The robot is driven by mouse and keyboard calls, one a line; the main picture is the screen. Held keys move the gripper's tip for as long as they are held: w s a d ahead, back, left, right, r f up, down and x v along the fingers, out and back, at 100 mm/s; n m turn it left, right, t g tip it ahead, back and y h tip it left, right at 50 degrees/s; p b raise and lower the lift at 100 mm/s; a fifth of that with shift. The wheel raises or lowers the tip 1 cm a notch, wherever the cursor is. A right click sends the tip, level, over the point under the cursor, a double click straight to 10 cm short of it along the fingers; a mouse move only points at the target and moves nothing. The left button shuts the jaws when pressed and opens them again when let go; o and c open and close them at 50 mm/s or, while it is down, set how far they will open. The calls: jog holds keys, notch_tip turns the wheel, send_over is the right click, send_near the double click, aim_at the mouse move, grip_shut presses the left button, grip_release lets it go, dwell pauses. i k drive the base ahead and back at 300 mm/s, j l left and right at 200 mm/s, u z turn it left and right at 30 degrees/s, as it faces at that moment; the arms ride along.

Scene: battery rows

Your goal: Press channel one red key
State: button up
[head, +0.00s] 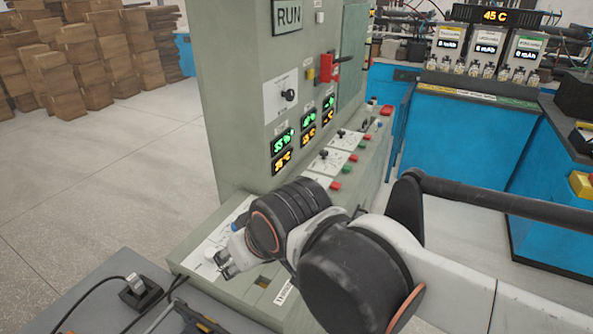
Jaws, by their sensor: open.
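A grey-green control cabinet (228,100) has a sloped desk panel along its foot with several small red and green keys. One red key (335,186) shows just past my arm's wrist, with a green key (347,168) and another red key (354,157) farther along. Channel labels are too small to read, so I cannot tell which red key is channel one. My gripper (222,264) is open and empty over the near end of the desk panel, pointing left and down. My wrist and forearm hide part of the panel, and any keys there are hidden.
A grey surface at the bottom left carries a black socket box (140,292) with cables. Blue benches (452,140) stand at the right. Floor at left is clear before stacked boxes (85,60).

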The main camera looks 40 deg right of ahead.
aim_at(335, 185)
jog(key=k+l+z, duration=0.1)
jog(key=z, duration=1.15)
jog(key=k+l, duration=0.05)
